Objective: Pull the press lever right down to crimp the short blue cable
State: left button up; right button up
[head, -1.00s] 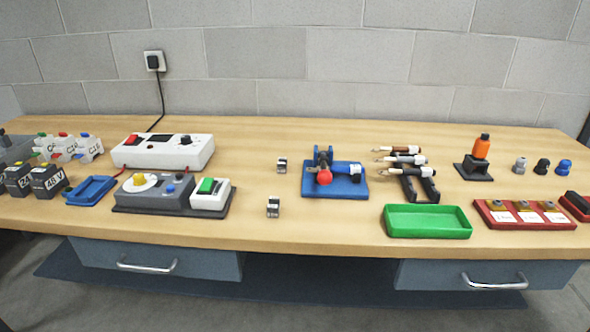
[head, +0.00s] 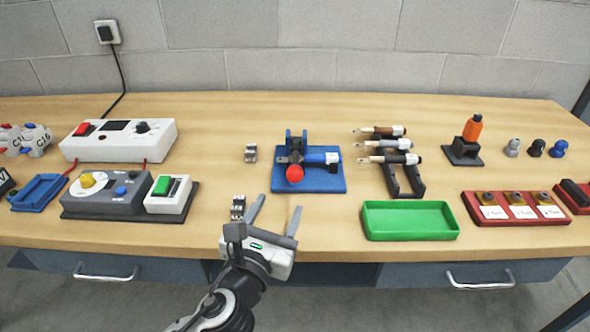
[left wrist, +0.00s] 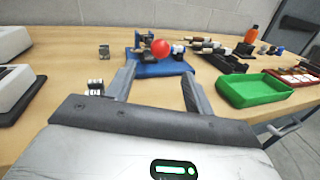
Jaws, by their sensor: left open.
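The press is a blue base (head: 318,183) with a blue upright bracket and a lever ending in a red ball knob (head: 295,174). The red knob points toward me, low over the base. The short blue cable (head: 322,157) lies in the press, running out to the right, with a white label near its right end. My left gripper (head: 275,212) is open and empty, in front of the press near the table's front edge. In the left wrist view the red knob (left wrist: 161,48) shows beyond and between the open fingers (left wrist: 157,85). My right gripper is out of view.
A small metal block (head: 238,207) stands just left of my left fingers, another (head: 251,153) farther back. A green tray (head: 408,220) and a black rack (head: 402,182) with brown, grey and white-labelled cables are to the right. A grey control box (head: 120,192) is to the left.

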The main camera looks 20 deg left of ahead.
aim_at(292, 180)
pick_arm(q)
jog(key=w, duration=1)
jog(key=shift+w, duration=0.4)
